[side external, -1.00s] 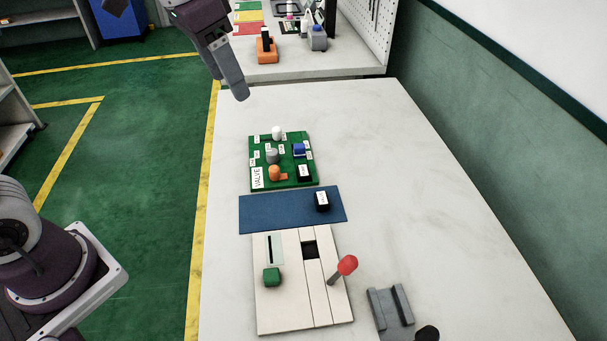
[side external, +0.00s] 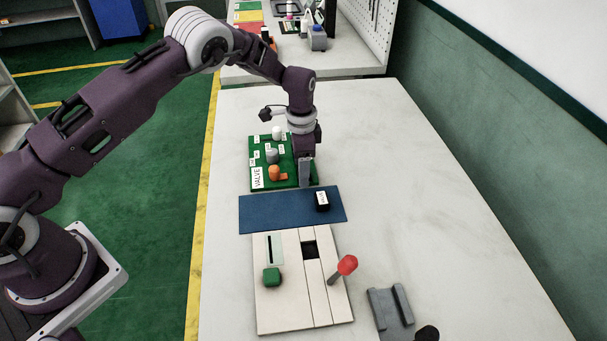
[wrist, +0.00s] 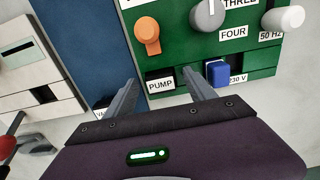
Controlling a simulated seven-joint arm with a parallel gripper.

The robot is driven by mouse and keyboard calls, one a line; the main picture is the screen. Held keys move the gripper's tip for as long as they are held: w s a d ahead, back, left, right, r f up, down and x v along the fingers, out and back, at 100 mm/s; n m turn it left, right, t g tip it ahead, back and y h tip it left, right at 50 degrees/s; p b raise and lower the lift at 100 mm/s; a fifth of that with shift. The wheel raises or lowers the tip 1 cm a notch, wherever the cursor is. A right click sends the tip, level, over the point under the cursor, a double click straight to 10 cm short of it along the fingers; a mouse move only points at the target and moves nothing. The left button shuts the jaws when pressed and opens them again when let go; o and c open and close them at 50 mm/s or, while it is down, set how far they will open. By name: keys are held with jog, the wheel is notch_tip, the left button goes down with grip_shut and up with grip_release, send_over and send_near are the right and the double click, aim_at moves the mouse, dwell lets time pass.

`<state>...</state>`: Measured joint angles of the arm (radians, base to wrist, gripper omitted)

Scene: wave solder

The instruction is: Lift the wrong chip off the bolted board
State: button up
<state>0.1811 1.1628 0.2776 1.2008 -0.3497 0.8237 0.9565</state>
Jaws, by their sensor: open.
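The green board (side external: 256,160) bears a white VALVE label (side external: 257,177) at its left. In the wrist view, the black chip labelled PUMP (wrist: 160,85) sits at the board's edge, between an orange part (wrist: 148,33) and a blue block (wrist: 217,73). My gripper (wrist: 160,78) is open, with one finger on each side of the PUMP chip. I cannot tell how far down the fingers reach. In the side view my gripper (side external: 306,184) points down over the board's right side and hides that chip. Another black chip (side external: 322,201) lies on the blue mat (side external: 270,213).
A grey knob (wrist: 207,14) and a white knob (wrist: 284,20) stand on the board. A cream console (side external: 280,310) with a slot, a green button (side external: 271,278) and a red-knobbed lever (side external: 347,265) lies below the mat. A grey bracket (side external: 390,313) stands right of it.

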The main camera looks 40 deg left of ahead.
grip_shut()
dwell(0.4)
